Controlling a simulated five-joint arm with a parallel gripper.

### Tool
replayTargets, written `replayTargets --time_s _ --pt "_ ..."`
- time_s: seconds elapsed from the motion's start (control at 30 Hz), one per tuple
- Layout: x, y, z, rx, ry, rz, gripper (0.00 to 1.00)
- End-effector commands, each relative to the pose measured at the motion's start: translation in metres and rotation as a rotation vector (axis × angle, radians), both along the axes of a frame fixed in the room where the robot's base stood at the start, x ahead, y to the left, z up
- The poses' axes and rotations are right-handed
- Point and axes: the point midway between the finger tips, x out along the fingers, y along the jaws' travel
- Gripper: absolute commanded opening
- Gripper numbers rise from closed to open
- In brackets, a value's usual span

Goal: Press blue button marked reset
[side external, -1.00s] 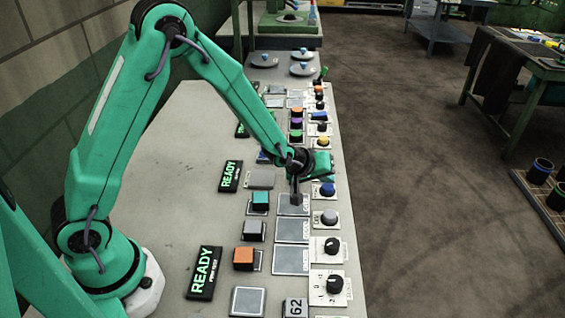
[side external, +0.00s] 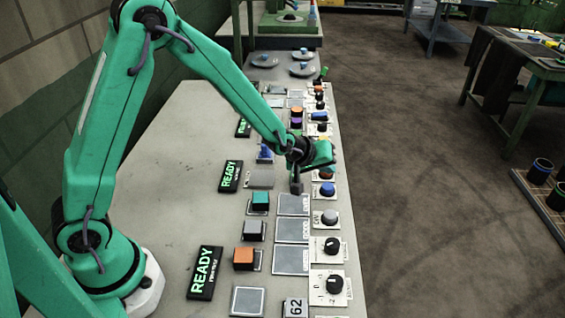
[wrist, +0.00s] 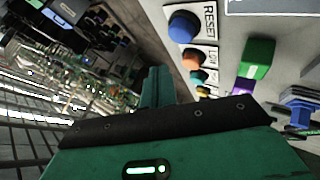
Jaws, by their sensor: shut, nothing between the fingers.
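The blue button (wrist: 184,27) has a white plate lettered RESET and stands near the top of the wrist view. In the side view a blue round button (side external: 327,189) in the right-hand column matches it. My gripper (side external: 296,188) is shut and empty. It points down over the panel, left of the blue button and apart from it, near the far edge of a grey square plate (side external: 292,205). Whether its tip touches the panel is unclear. In the wrist view a green part of my gripper (wrist: 157,88) shows below the button; the fingertips cannot be made out.
An orange button (side external: 326,174) sits just beyond the blue one, and a grey knob (side external: 330,217) sits nearer. A teal block (side external: 260,198) and an orange block (side external: 244,255) stand left of the grey plates. Open floor lies right of the bench.

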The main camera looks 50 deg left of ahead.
Motion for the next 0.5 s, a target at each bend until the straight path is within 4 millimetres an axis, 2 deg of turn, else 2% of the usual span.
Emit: replayTargets --time_s 0.23,0.5 --pt "0.0 0.0 0.018 0.0 -0.001 0.0 0.0" --pt "0.0 0.0 0.023 0.0 0.0 0.0 0.0"
